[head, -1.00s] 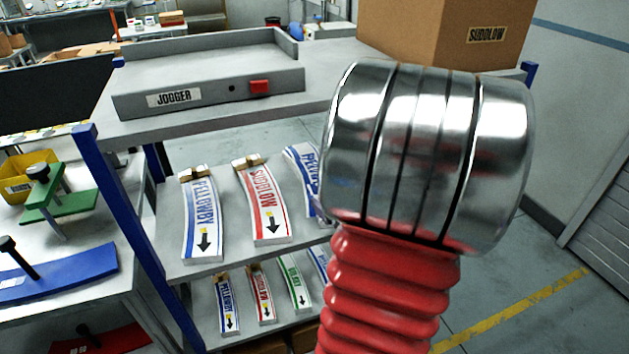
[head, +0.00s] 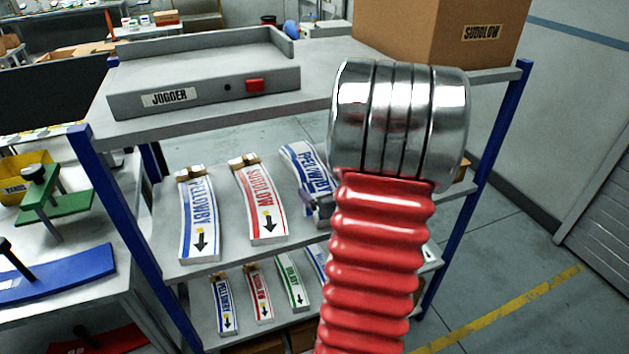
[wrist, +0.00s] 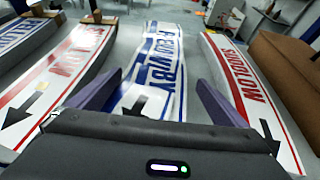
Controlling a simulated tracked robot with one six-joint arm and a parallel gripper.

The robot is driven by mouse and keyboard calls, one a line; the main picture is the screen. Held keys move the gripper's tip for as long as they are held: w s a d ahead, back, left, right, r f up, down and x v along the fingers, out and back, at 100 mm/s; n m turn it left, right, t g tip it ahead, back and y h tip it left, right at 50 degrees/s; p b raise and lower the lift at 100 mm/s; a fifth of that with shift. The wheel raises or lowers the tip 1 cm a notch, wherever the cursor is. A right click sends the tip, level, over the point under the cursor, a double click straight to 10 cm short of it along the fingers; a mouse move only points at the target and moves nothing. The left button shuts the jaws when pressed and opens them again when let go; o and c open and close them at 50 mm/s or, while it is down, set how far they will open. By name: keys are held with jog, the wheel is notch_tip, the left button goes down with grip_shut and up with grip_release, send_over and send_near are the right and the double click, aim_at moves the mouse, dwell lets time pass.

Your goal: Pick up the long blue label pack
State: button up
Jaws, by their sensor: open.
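A long blue PELLOWBY label pack (head: 305,168) lies on the middle shelf, partly hidden by my arm. In the wrist view this long blue pack (wrist: 165,60) runs between the two purple fingers of my gripper (wrist: 158,85). The fingers are open, one on each side of the pack, with a gap showing on both sides. I cannot tell how far down they reach. Another long blue PELLOWBY pack (head: 200,218) lies at the left of the same shelf. In the head view only a bit of my gripper (head: 315,203) shows.
A long red SUDLOW pack (head: 259,205) lies to the left of the gripper. Another red SUDLOW pack (wrist: 243,90) lies close on its right, with a brown box (wrist: 290,70) beyond. Smaller packs (head: 258,295) lie on the shelf below. A jogger (head: 205,92) stands above.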

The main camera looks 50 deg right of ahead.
aim_at(319, 183)
jog(key=shift+w+d+f, duration=0.1)
jog(key=shift+w, duration=0.1)
jog(key=shift+x, duration=2.6)
jog(key=shift+d, duration=0.1)
jog(key=c, duration=1.6)
jog(key=shift+r, duration=0.25)
jog(key=shift+c, duration=0.2)
notch_tip(319, 183, up, 10)
jog(key=shift+f, duration=0.1)
